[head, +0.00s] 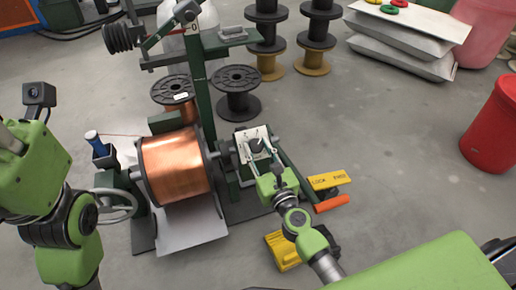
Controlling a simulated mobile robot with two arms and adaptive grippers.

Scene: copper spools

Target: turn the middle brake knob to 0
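A dark round knob (257,145) sits on a pale dial plate (243,134) at the right side of the machine holding the large copper spool (165,158). The dial marks are too small to read, so I cannot tell its setting. My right gripper (264,163) is right at the knob, on its near side, pointing at it. Its fingertips are small and partly merged with the knob, so I cannot tell whether they touch or grip it. My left arm is at the left edge; its gripper is not visible.
A yellow lettered plate (325,181) and an orange handle (332,203) lie just right of my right gripper. A yellow block (279,250) is on the floor below. Black spools (237,100) stand behind the machine. A red bin (492,130) stands right, with clear floor before it.

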